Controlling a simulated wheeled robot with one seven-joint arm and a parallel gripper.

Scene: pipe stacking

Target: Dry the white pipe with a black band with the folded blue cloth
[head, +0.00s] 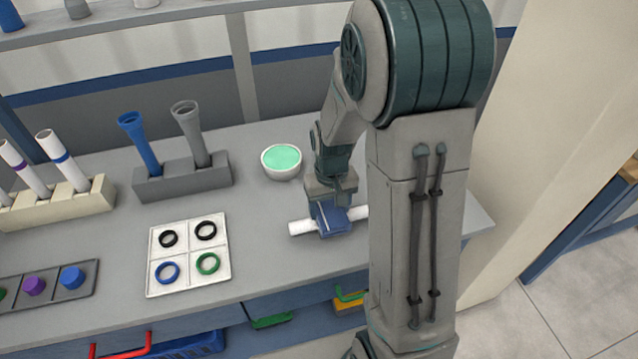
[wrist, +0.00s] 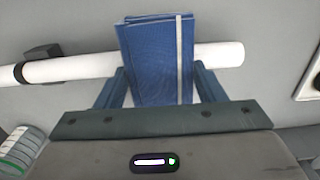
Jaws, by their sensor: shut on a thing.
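The white pipe (head: 301,228) lies on the grey worktop in the head view, partly behind my arm. In the wrist view the white pipe (wrist: 90,67) runs across the upper part, with a black band (wrist: 40,65) near its left end. The folded blue cloth (head: 336,224) lies across the pipe's middle and covers that part. The cloth (wrist: 150,55) has a pale stripe along its right side in the wrist view. My gripper (head: 330,203) points down at the pipe and is shut on the cloth; its fingers (wrist: 163,82) flank it.
A white bowl of green stuff (head: 281,161) stands behind the pipe. A white tray of rings (head: 189,256) lies to the left. A grey rack (head: 183,180) and a cream rack (head: 60,205) hold upright pipes. A dark tray of caps (head: 52,285) lies front left.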

